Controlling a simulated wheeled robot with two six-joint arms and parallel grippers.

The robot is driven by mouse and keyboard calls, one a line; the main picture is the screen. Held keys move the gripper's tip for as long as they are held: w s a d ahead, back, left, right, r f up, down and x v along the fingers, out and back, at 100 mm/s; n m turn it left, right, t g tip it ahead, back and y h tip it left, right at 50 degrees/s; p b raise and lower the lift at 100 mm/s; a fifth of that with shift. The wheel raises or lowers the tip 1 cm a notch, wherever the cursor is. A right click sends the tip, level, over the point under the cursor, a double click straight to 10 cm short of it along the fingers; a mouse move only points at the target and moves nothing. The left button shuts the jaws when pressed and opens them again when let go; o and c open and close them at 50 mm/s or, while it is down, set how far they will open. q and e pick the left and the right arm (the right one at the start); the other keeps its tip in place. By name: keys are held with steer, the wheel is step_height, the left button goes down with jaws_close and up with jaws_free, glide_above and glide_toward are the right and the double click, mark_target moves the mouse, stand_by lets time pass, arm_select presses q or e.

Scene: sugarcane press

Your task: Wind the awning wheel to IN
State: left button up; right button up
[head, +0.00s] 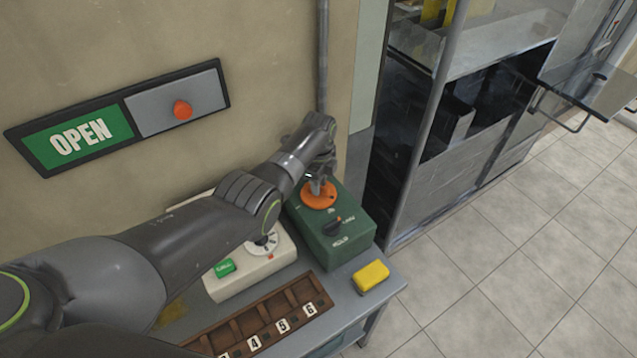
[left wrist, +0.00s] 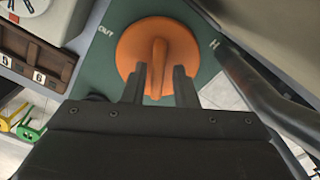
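The orange awning wheel (head: 318,197) sits on top of a green box (head: 333,228) on the bench. In the left wrist view the wheel (left wrist: 130,48) is a round disc with a raised ridge. OUT is printed to its left, and a partly hidden label is to its right. My left gripper (head: 316,180) is over the wheel. In the left wrist view its two fingers (left wrist: 159,75) straddle the ridge, with a small gap seeming to show on each side, so it looks open. My right gripper is not in view.
A cream box (head: 222,285) with a dial and green button stands left of the green box. A dark knob (head: 332,228), yellow block (head: 371,276) and numbered wooden tray (head: 262,318) are near. A pipe (head: 322,60) rises behind. An OPEN sign (head: 80,140) hangs on the wall.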

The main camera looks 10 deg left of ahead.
arm_select(q)
steer(key=shift+o, duration=0.5)
steer(key=shift+f, duration=0.1)
steer(key=shift+r, duration=0.5)
step_height(320, 180, up, 5)
steer(key=shift+f+p, duration=0.1)
steer(key=shift+p, duration=0.3)
step_height(320, 180, up, 12)
steer(key=b, duration=0.2)
steer(key=shift+f, duration=0.15)
steer(key=shift+o, duration=0.3)
